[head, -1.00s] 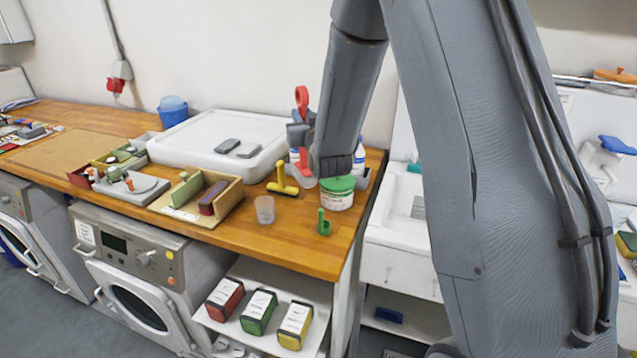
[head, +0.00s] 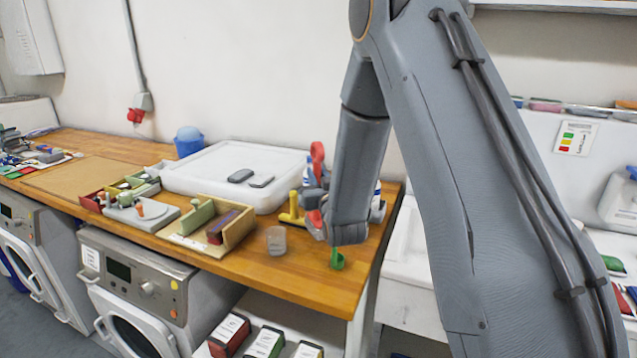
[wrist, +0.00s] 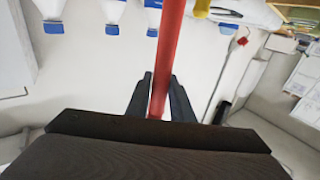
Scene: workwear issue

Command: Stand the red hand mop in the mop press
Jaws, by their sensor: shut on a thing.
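My gripper (head: 313,198) is shut on the upright shaft of the red hand mop (head: 317,152). It is low over the right end of the wooden counter, partly hidden by my arm. In the wrist view the red shaft (wrist: 168,50) runs between the two dark fingers (wrist: 160,88). The mop's lower red part shows left of my wrist, just right of a yellow T-shaped tool (head: 291,212). I cannot tell whether its lower end touches anything. I cannot make out the mop press for certain; my arm covers part of that counter end.
A small green tool (head: 337,260) stands at the counter's front edge, close to my wrist. White-and-blue bottles stand behind the mop. A sink is to the right.

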